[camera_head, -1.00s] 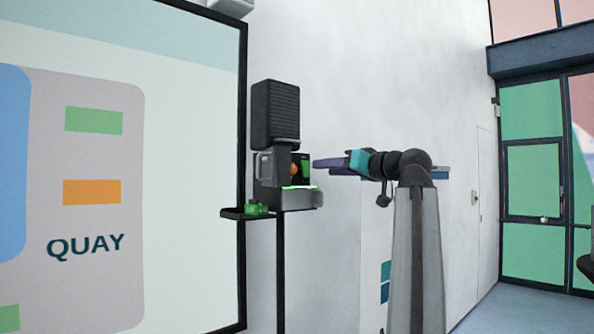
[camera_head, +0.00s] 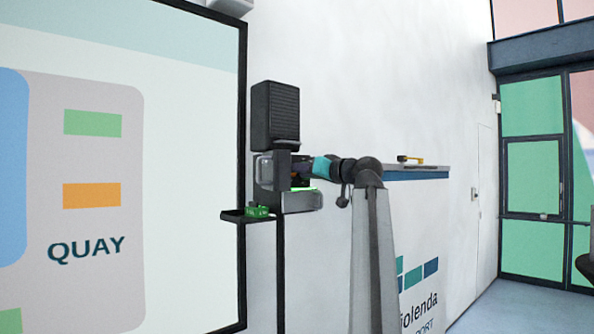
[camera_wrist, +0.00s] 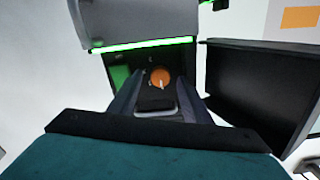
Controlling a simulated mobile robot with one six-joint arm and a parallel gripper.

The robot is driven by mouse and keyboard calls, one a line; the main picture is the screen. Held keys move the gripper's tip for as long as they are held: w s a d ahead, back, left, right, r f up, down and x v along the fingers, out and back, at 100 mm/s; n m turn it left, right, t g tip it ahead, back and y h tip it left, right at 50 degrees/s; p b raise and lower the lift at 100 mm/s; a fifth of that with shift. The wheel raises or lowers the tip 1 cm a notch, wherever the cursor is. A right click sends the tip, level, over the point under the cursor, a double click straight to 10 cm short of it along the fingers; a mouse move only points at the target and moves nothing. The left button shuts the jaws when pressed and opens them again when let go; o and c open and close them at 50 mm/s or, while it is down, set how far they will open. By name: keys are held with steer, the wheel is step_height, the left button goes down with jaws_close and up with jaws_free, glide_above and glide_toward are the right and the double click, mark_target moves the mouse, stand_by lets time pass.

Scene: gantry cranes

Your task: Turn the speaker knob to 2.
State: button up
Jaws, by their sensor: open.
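The orange speaker knob (camera_wrist: 160,78) sits on a dark panel in the wrist view, with a pale pointer mark on its lower part. The scale numbers around it are too small to read. My gripper (camera_wrist: 158,90) is open, its two dark fingers reaching toward the panel on either side of the knob. I cannot tell whether they touch it. In the head view my gripper (camera_head: 306,172) reaches into the recess of the speaker unit (camera_head: 290,200), and the knob is mostly hidden there.
A black speaker box (camera_head: 275,115) stands above the unit. A small shelf (camera_head: 232,215) with a green object (camera_head: 257,211) juts out at its left. A green light strip (camera_wrist: 145,45) runs beside the recess. A wall shelf (camera_head: 425,174) holds a yellow-handled item (camera_head: 410,159).

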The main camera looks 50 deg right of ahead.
steer(key=shift+w, duration=0.55)
steer(key=shift+c, duration=0.4)
